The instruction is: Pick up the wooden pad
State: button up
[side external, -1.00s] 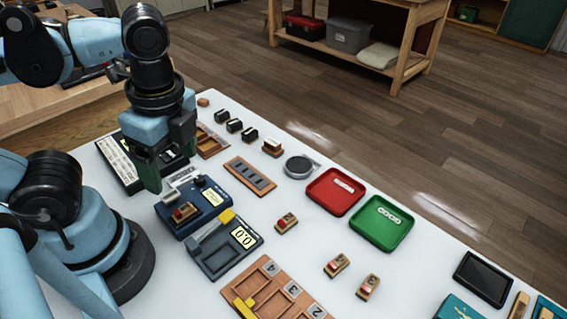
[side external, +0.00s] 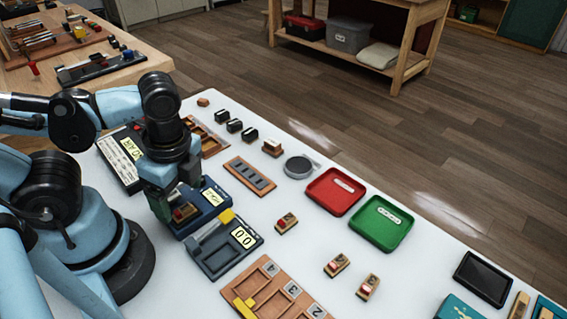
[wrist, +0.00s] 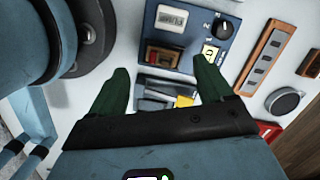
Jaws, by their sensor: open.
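A wooden pad (side external: 185,213) with a red top sits on the dark blue tester, partly hidden by my gripper in the side view. It also shows in the wrist view (wrist: 163,56), between and just beyond the fingertips. Similar wooden pads lie on the table: one (side external: 286,223) right of the grey scale, and two more (side external: 337,265) (side external: 368,287) nearer the front. My gripper (side external: 172,200) is open, pointing down over the tester, with its green fingers apart. In the wrist view its fingertips (wrist: 161,72) have nothing held between them.
The dark blue tester (side external: 214,195) has a knob and a display. The grey scale (side external: 232,262) reading 0.0 stands in front. A numbered wooden tray (side external: 262,287), red tray (side external: 335,190) and green tray (side external: 382,222) lie on the white table. Clear table lies between pads and trays.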

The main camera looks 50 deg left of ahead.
aim_at(183, 208)
notch_tip(183, 208, down, 2)
jog(key=shift+w+a, duration=0.15)
jog(key=shift+a+f, duration=0.1)
jog(key=shift+f, duration=0.7)
grip_shut()
jog(key=shift+r, duration=0.25)
